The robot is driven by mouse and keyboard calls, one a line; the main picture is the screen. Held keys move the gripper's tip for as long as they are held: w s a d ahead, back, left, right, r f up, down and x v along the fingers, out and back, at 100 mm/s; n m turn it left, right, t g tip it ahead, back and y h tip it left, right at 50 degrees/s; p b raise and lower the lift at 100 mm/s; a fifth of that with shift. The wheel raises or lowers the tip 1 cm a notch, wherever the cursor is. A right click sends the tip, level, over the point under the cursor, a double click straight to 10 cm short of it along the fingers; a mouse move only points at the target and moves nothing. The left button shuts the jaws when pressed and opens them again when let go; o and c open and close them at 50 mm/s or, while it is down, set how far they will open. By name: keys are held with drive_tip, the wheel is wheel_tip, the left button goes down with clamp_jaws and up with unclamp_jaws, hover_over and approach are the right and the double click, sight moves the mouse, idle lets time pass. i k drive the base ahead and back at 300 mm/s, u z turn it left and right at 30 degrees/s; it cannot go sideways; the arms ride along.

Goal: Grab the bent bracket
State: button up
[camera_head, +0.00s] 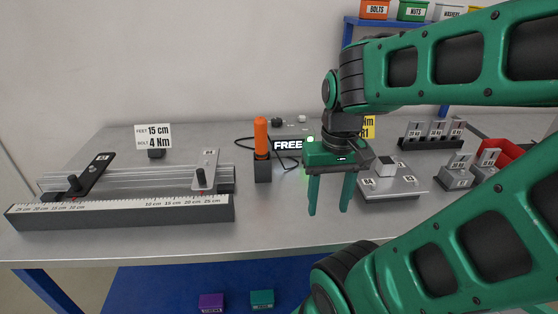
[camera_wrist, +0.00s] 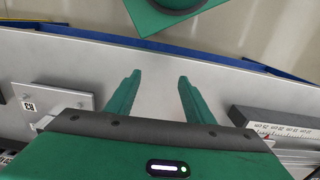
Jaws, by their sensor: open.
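My gripper (camera_head: 330,208) is open and empty, pointing down above the front middle of the table. In the wrist view its two green fingers (camera_wrist: 160,78) stand apart with only bare grey tabletop and the table edge between them. I cannot tell which part is the bent bracket. Small labelled metal pieces stand upright in a dark rack (camera_head: 430,143) at the right. Two more stand in grey blocks (camera_head: 458,181) nearer the front. A grey plate (camera_head: 408,187) with labels and a pale block lies just right of my gripper; a labelled plate also shows in the wrist view (camera_wrist: 62,98).
A ruled rail fixture (camera_head: 120,215) with two clamped feet fills the left of the table. An orange-handled tool (camera_head: 261,134) stands mid-table beside a box with a lit "FREE" display (camera_head: 288,146). Front-middle tabletop is clear.

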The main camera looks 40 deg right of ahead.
sight(459, 159)
drive_tip(key=z, duration=0.55)
drive_tip(key=k, duration=1.3)
drive_tip(key=z, duration=1.15)
drive_tip(key=i, duration=1.35)
drive_tip(key=u, duration=0.05)
